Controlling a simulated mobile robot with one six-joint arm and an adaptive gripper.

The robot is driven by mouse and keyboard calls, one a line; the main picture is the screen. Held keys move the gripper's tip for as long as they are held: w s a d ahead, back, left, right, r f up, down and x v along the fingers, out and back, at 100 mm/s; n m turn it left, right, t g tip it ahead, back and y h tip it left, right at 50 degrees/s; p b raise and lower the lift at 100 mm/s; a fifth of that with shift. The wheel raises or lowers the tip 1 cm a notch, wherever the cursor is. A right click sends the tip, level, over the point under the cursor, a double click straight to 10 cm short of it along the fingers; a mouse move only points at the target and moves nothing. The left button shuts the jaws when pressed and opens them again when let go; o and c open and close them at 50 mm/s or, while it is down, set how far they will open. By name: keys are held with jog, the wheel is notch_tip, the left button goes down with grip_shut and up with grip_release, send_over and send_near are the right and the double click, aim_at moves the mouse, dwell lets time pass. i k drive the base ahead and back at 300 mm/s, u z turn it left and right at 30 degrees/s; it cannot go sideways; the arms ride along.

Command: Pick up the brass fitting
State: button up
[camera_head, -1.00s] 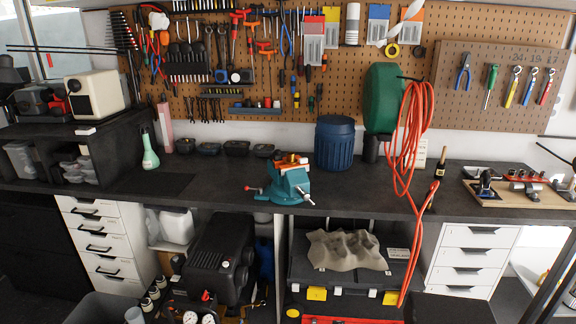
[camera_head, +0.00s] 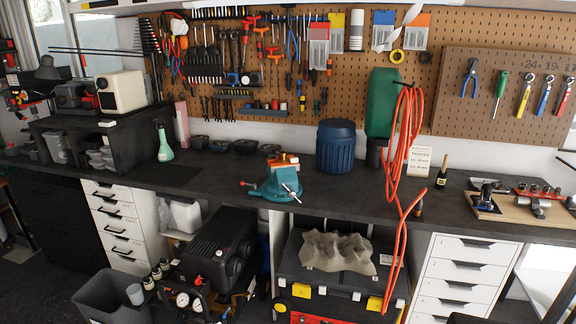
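A small brass-coloured piece (camera_head: 284,157), which looks like the brass fitting, sits at the top of a teal bench vise (camera_head: 283,184). It lies at the vise's orange-copper jaws (camera_head: 283,165). At this size I cannot tell whether the jaws clamp it or it rests on them. The vise stands near the front edge of the dark workbench (camera_head: 335,193), around its middle. My gripper is not in view.
A blue ribbed barrel (camera_head: 336,147) stands behind the vise on the right. An orange hose (camera_head: 401,150) hangs farther right, past the bench edge. Small dark bowls (camera_head: 222,146) and a green bottle (camera_head: 165,142) stand to the left. The bench beside the vise is clear.

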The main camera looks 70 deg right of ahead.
aim_at(283, 158)
jog(key=k, duration=1.5)
jog(key=z, duration=1.7)
jog(key=i, duration=1)
jog(key=u, duration=0.15)
